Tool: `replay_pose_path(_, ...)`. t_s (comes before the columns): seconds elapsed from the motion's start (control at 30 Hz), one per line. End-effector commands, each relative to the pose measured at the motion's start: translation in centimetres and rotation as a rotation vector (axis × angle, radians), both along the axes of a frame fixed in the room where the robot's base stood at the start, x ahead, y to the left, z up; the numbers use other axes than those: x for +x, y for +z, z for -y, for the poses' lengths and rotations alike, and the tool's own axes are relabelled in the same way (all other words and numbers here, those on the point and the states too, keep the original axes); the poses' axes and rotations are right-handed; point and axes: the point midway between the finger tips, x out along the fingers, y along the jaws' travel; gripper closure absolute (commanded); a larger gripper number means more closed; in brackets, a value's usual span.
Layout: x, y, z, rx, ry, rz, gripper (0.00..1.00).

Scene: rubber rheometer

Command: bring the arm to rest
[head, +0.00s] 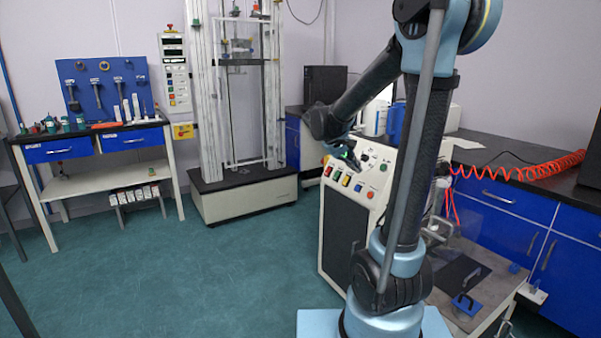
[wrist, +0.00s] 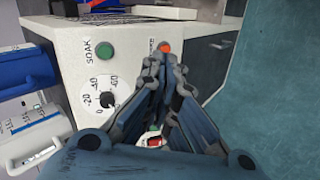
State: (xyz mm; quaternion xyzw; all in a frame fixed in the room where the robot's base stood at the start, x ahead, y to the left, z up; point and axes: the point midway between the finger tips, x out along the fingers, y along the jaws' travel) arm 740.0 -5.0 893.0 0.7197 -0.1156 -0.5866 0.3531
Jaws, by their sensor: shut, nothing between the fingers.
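My gripper (head: 345,155) hangs in front of the control panel of the white rheometer cabinet (head: 341,223), with my arm bent above it. In the wrist view my gripper (wrist: 166,75) has its two fingers drawn together with nothing held. Behind the fingers are a green button (wrist: 105,50) marked SOAK, an orange-red button (wrist: 163,46) and a dial knob (wrist: 107,99). A red switch (wrist: 155,142) shows partly between the finger links. The gap between fingertips and panel is hard to judge, and I cannot tell whether they touch.
A blue-drawer bench (head: 503,198) with a coiled red hose (head: 530,168) stands right of the cabinet. A tall white test frame (head: 240,195) stands behind to the left. A tool table (head: 90,150) is at the far left. The green floor (head: 200,270) at the front left is clear.

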Motion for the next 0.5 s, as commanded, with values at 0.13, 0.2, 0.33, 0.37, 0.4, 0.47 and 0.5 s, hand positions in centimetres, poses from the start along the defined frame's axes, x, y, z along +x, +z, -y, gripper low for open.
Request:
replay_pose_path(0.13, -4.2, -0.5, 1.5, 0.076, -0.030, -0.015, 1.00)
replay_pose_path(0.2, -6.1, -0.8, 1.9, 0.114, -0.044, -0.020, 1.00)
replay_pose_path(0.33, -9.6, -1.7, 2.6, 0.182, -0.068, -0.028, 1.00)
replay_pose_path(0.37, -10.4, -1.9, 2.6, 0.199, -0.073, -0.030, 1.00)
replay_pose_path(0.4, -11.4, -2.2, 2.8, 0.220, -0.081, -0.032, 1.00)
replay_pose_path(0.47, -13.0, -2.7, 2.9, 0.253, -0.093, -0.034, 1.00)
replay_pose_path(0.5, -14.1, -3.0, 3.0, 0.273, -0.101, -0.036, 1.00)
